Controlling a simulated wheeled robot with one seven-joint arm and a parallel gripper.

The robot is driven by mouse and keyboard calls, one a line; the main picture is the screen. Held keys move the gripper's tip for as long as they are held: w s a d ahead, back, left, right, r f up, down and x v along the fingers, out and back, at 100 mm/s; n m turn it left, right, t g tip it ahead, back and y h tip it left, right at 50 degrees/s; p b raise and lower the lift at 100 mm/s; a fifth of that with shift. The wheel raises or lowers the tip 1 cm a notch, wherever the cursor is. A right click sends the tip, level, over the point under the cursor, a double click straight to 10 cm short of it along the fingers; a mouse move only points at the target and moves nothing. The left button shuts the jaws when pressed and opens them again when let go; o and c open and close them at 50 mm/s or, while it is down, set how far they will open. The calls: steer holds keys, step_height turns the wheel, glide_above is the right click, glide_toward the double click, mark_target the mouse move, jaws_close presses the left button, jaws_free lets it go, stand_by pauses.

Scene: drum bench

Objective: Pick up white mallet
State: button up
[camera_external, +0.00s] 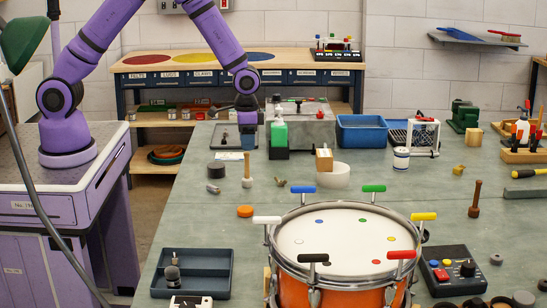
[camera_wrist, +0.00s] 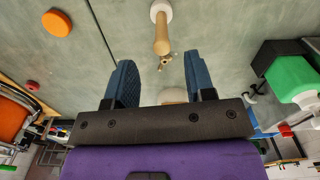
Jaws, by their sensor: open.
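The white mallet (camera_external: 247,169) stands upright on the grey-green bench, with its pale head down and its wooden handle up. In the wrist view its white head (camera_wrist: 160,11) is at the top centre, and its handle points toward the space beyond my fingertips. My gripper (camera_external: 248,143) points down behind and above the mallet. In the wrist view my gripper (camera_wrist: 161,72) has its two blue fingers wide apart with nothing between them. The handle lies roughly on the line midway between the fingers and looks apart from both.
A green bottle (camera_external: 279,135) stands close to the right of my gripper. A wooden block (camera_external: 324,159) and white bowl (camera_external: 335,177) lie further right. A dark puck (camera_external: 216,169) is left, and an orange puck (camera_external: 245,211) in front. The drum (camera_external: 345,240) fills the front.

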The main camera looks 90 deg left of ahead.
mark_target(247, 152)
steer(key=shift+a+f, duration=0.1)
steer(key=shift+f, duration=3.15)
steer(key=shift+c, duration=0.5)
jaws_close()
